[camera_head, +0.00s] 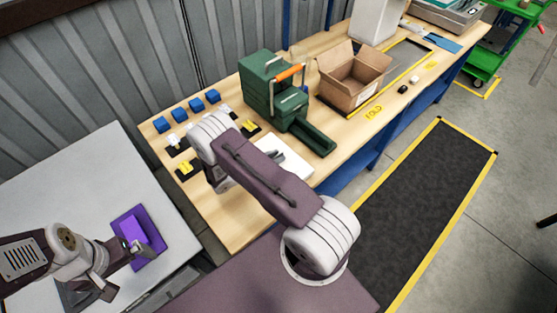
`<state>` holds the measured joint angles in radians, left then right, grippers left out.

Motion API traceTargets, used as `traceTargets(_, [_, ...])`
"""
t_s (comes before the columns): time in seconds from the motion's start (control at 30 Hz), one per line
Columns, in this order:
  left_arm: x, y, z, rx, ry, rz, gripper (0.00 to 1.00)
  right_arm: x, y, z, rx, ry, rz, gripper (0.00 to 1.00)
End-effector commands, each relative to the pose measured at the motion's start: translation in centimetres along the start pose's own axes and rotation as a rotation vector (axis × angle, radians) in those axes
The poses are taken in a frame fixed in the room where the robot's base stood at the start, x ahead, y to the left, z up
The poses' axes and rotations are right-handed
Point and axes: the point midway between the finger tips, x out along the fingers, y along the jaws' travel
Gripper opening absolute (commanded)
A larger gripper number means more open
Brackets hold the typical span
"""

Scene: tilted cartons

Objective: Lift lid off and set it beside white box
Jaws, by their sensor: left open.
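My left gripper (143,249) is open at the lower left, over a purple item (153,229) on the grey table. The purple item has a flat darker part and a brighter raised block (131,230); whether the gripper touches it I cannot tell. A flat white item (292,160) lies on the wooden bench, partly hidden behind my right arm. A tall white box (375,18) stands at the bench's far end. I cannot tell which piece is the lid. My right arm crosses the middle of the view; its gripper does not show.
The wooden bench (228,227) holds blue blocks (196,105), small yellow pieces, a green machine (262,85) with an orange handle, and an open cardboard carton (352,78). The grey table (80,175) has clear room behind the purple item. A black floor mat (425,205) lies right.

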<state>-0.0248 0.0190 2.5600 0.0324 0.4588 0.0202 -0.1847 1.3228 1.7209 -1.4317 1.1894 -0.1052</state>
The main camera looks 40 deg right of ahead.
Motion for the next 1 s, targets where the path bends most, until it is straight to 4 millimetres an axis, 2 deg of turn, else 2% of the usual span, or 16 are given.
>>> traceTargets(0.03, [0.0,0.0,0.0,0.0,0.0,0.0,1.0,0.0,0.0,0.0,0.0,0.0,0.0,0.08])
traceTargets(0.07, [0.0,0.0,0.0,0.0,0.0,0.0,1.0,0.0,0.0,0.0,0.0,0.0,0.0,0.0])
traceTargets(0.47, [0.0,0.0,0.0,0.0,0.0,0.0,1.0,-0.1,0.0,0.2,0.001,0.0,0.0,0.0])
traceTargets(0.57, [0.1,0.0,0.0,0.0,0.0,0.0,1.0,-0.4,0.1,0.9,0.002,0.0,0.001,0.0])
traceTargets(0.77, [0.5,0.0,0.1,0.0,0.0,0.0,1.0,-1.7,0.1,4.0,0.004,0.0,0.002,0.0])
traceTargets(1.0, [1.0,0.0,0.1,0.0,0.0,0.0,1.0,0.3,-4.8,8.3,0.002,-0.001,-0.004,0.0])
